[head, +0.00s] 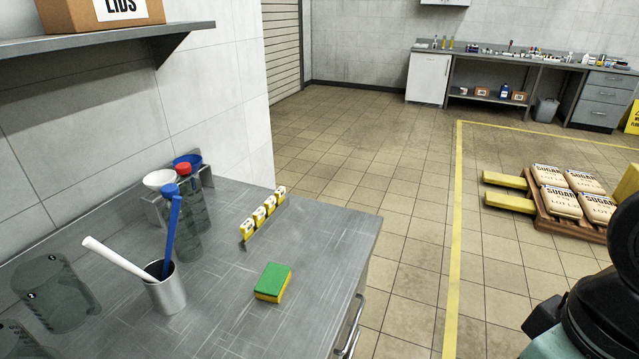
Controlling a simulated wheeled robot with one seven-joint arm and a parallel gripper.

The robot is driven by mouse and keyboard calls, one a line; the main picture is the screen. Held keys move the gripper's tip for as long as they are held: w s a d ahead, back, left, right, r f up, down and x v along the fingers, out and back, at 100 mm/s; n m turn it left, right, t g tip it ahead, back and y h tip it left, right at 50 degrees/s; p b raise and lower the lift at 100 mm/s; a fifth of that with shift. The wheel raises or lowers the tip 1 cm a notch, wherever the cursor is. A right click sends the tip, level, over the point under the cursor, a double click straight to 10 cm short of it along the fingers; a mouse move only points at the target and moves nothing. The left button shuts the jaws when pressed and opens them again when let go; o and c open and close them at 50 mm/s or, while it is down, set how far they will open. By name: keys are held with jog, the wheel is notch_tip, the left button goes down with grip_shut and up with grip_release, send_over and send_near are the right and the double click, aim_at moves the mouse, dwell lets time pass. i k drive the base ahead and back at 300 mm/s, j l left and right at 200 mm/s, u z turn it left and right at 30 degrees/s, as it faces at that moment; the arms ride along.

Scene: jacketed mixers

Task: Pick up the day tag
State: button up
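Several small yellow tags with white and dark faces (263,212) stand in a slanted row in a thin metal holder on the steel counter (318,232). They are near the counter's far right part. The print on them is too small to read, so I cannot tell which one is the day tag. My gripper is not in view. Dark and teal parts at the lower right edge look like my own arm, well apart from the tags.
A green and yellow sponge (272,282) lies in front of the tags. A metal cup (166,290) holds a blue and a white handle. Clear bottles (188,225) stand behind it. A shelf (95,42) overhangs the left. A pallet of sugar sacks (572,212) is on the floor right.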

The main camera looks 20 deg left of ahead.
aim_at(270, 205)
jog(key=i+l+u, duration=0.1)
jog(key=i+u, duration=0.2)
jog(key=i, duration=0.25)
jog(key=i+l+u, duration=0.3)
jog(key=i, duration=0.2)
jog(key=i+l+u, duration=0.15)
jog(key=u, duration=0.3)
jog(key=i+l+u, duration=0.25)
jog(key=u, duration=0.2)
jog(key=i+l+u, duration=0.25)
jog(key=u, duration=0.2)
jog(key=i+l+u, duration=0.1)
jog(key=l+u, duration=0.35)
